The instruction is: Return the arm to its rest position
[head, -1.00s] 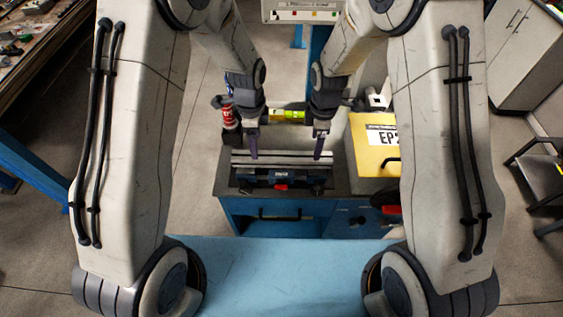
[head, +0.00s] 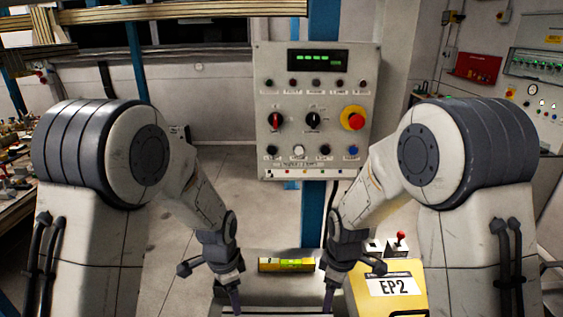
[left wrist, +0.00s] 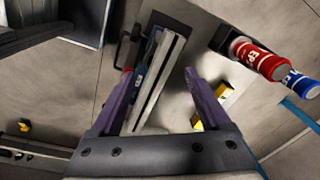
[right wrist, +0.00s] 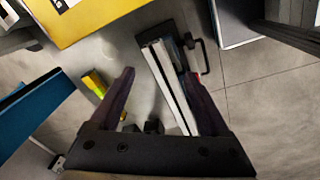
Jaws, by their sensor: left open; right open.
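Both my arms hang forward and down in the head view, in nearly mirrored poses. My left gripper (head: 235,298) is low left of centre. In the left wrist view its purple fingers (left wrist: 157,72) stand apart with nothing held. My right gripper (head: 328,298) is low right of centre. In the right wrist view its fingers (right wrist: 160,73) are also apart and empty. A vise with pale jaws (left wrist: 160,80) shows beyond the left fingers, and also in the right wrist view (right wrist: 170,85). Its contact with the fingers cannot be told.
A yellow level (head: 286,264) lies between and behind the grippers. A yellow EP2 box (head: 390,290) stands close right of my right gripper. A grey control panel (head: 315,110) stands ahead. Red (left wrist: 258,57) and blue (left wrist: 300,82) cans are at the left wrist view's right.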

